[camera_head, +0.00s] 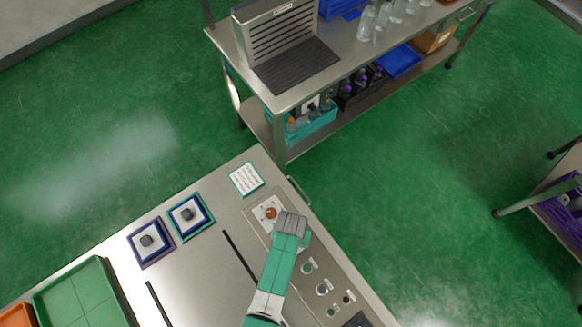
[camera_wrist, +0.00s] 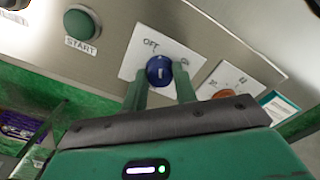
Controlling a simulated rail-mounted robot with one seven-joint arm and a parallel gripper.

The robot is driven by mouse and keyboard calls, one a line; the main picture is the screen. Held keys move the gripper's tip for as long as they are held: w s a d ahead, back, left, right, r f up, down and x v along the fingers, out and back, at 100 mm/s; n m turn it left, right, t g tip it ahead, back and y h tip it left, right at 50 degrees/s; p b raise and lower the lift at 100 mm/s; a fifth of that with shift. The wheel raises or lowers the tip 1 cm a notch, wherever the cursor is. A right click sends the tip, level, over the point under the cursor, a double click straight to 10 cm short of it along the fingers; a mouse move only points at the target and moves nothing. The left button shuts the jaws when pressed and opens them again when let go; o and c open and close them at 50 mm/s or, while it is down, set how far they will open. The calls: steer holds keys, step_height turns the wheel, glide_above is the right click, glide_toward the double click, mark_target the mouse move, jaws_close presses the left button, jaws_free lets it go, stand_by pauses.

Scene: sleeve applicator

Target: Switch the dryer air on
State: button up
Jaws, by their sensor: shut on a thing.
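A round blue knob (camera_wrist: 160,71) sits on a white plate (camera_wrist: 135,62) marked OFF at upper left, with a partly hidden label at right that looks like ON. Its small white mark stands roughly upright in the wrist view; I cannot tell which setting that means. My gripper (camera_wrist: 161,88) is shut on the knob, one finger on each side. In the head view, my gripper (camera_head: 291,222) is over the panel and hides the blue knob.
An orange knob (camera_wrist: 222,94) on its own white plate is close on the right; it also shows in the head view (camera_head: 271,213). A green START button (camera_wrist: 80,23) is at left. Several small buttons (camera_head: 322,288) line the panel. A steel cart (camera_head: 300,90) stands behind.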

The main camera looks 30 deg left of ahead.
steer(key=m, duration=1.1)
steer(key=shift+p, duration=0.3)
steer(key=shift+m, duration=1.7)
steer(key=o, duration=1)
steer(key=shift+c, duration=0.2)
steer(key=shift+r, duration=0.15)
step_height(320, 180, up, 8)
steer(key=shift+f+p, duration=0.2)
steer(key=shift+p, duration=0.5)
